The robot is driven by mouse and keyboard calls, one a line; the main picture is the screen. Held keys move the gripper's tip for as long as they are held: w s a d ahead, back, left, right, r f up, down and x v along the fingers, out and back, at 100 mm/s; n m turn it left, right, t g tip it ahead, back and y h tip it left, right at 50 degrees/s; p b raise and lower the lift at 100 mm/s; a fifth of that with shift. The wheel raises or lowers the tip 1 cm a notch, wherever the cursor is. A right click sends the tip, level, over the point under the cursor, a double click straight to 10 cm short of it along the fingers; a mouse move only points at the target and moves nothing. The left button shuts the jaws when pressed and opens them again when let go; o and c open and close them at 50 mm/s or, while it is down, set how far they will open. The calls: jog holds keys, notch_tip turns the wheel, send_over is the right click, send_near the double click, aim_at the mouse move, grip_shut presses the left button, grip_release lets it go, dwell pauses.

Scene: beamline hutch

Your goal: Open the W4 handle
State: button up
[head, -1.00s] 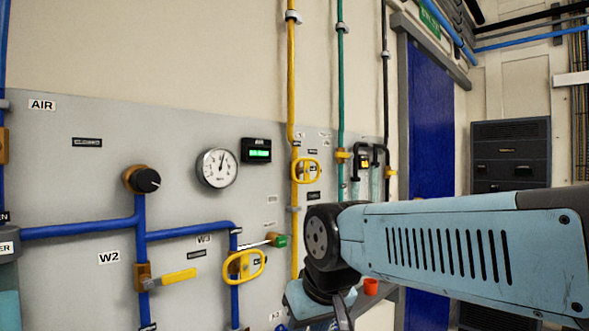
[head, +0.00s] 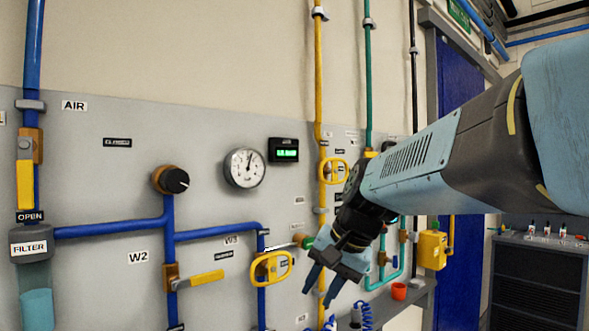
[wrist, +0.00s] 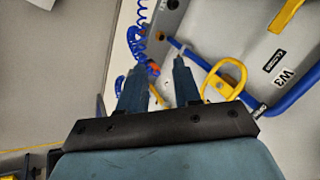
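No W4 label is readable, so I cannot tell which handle is W4. A yellow lever (head: 208,279) sits on the blue pipe by the W2 label (head: 138,257). A yellow loop handle (head: 271,267) is below the W3 label (head: 231,241); a loop handle (wrist: 226,78) also shows near W3 in the wrist view. My gripper (head: 318,296) points downward, right of that loop handle in the head view, its fingers apart and empty. In the wrist view my gripper (wrist: 158,66) also has a clear gap between its fingers.
The grey panel carries a dial gauge (head: 244,168), a green display (head: 288,151) and a black knob (head: 171,180). Another yellow loop handle (head: 333,171) is on the yellow pipe.

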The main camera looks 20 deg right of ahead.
jog(key=w+d+r+m+t+y, duration=0.1)
jog(key=w+d+r+m+y, duration=0.25)
jog(key=w+r+m, duration=0.35)
jog(key=m+t+y, duration=0.3)
jog(key=m+t, duration=0.7)
send_near(345, 167)
jog(key=x, duration=1)
jog(key=shift+w+d, duration=0.15)
jog(key=shift+d, duration=0.1)
grip_shut()
jog(key=shift+a+f+g, duration=0.1)
jog(key=shift+a+g, duration=0.1)
jog(key=shift+g, duration=0.1)
jog(key=shift+d, duration=0.1)
